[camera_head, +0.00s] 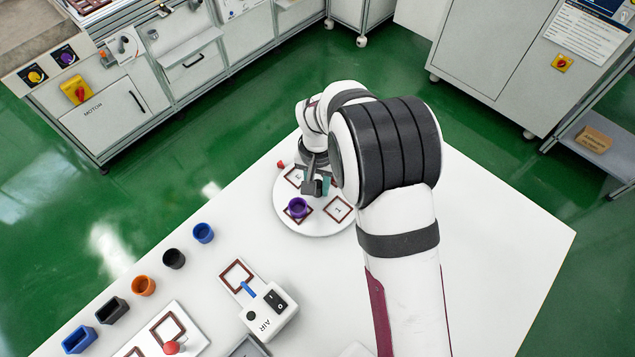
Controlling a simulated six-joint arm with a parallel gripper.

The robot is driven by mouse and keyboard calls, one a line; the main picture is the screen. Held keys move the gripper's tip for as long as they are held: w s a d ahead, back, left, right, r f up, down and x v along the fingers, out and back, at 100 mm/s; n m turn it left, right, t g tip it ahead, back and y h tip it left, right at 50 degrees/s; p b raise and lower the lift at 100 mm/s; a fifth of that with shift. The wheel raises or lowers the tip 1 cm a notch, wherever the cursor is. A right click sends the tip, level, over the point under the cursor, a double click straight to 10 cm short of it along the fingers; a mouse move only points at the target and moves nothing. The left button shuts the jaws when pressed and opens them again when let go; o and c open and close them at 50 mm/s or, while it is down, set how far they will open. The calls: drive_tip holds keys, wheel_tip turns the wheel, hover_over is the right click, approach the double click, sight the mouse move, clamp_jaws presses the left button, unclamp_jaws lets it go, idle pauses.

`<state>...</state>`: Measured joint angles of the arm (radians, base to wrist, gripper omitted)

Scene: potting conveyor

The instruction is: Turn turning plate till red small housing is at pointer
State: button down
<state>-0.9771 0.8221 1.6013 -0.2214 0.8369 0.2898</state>
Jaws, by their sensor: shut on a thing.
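The white round turning plate (325,226) lies on the table with brown-framed, marked squares on it. A purple round housing (297,208) stands on its near part. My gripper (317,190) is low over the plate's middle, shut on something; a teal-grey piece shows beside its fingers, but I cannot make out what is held. A small red round thing (280,164) shows at the plate's far left edge; I cannot tell what it is. No red small housing is clearly seen. I cannot make out the pointer. My arm hides the plate's right part.
Blue (203,233), black (174,258) and orange (143,285) round housings stand left, with black (112,310) and blue (79,339) square ones. An AIR switch box (268,314) and a white board (192,338) with a red knob stand in front. The table's right side is clear.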

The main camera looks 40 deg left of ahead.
drive_tip(key=shift+n, duration=0.4)
idle(0.5)
drive_tip(key=shift+n, duration=8.6)
drive_tip(key=c, duration=0.9)
unclamp_jaws()
